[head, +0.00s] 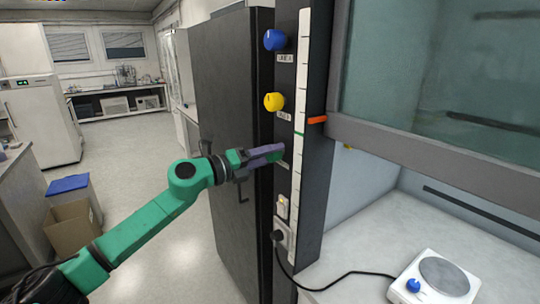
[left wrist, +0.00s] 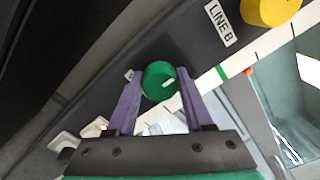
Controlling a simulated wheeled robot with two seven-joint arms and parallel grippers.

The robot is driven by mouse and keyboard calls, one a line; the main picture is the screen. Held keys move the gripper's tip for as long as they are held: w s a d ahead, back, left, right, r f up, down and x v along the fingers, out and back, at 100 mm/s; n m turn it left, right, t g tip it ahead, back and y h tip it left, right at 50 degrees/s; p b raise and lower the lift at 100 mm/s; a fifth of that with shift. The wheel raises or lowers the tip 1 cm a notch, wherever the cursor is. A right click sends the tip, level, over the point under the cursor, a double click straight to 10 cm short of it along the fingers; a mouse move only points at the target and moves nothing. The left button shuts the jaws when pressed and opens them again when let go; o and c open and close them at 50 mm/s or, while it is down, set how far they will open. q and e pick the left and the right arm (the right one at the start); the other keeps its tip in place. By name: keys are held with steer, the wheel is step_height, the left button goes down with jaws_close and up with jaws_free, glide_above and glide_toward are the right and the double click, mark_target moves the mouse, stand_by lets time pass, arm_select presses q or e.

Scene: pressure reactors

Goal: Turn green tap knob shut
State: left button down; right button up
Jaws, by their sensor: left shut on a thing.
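The green tap knob (left wrist: 158,82) sits on the dark panel post, between the two purple fingers of my left gripper (left wrist: 160,100) in the left wrist view. The left gripper is shut on the green knob. My right gripper is not in view.
A yellow knob (head: 274,101) and a blue knob (head: 275,40) sit above on the same post. Below are a switch (head: 282,206) and a plugged cable (head: 340,280). A fume hood sash (head: 440,160) stands right, with a hot plate (head: 436,280) below it.

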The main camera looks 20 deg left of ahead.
arm_select(q)
steer(key=shift+c, duration=1.4)
jaws_free()
steer(key=shift+f, duration=0.1)
steer(key=shift+s+a+f+b, duration=0.1)
steer(key=shift+s+a+b, duration=0.1)
steer(key=shift+a+b, duration=0.1)
steer(key=b+v, duration=1.2)
steer(key=v, duration=0.1)
steer(key=shift+s+r, duration=0.2)
steer(key=shift+s, duration=0.15)
steer(key=shift+a, duration=0.1)
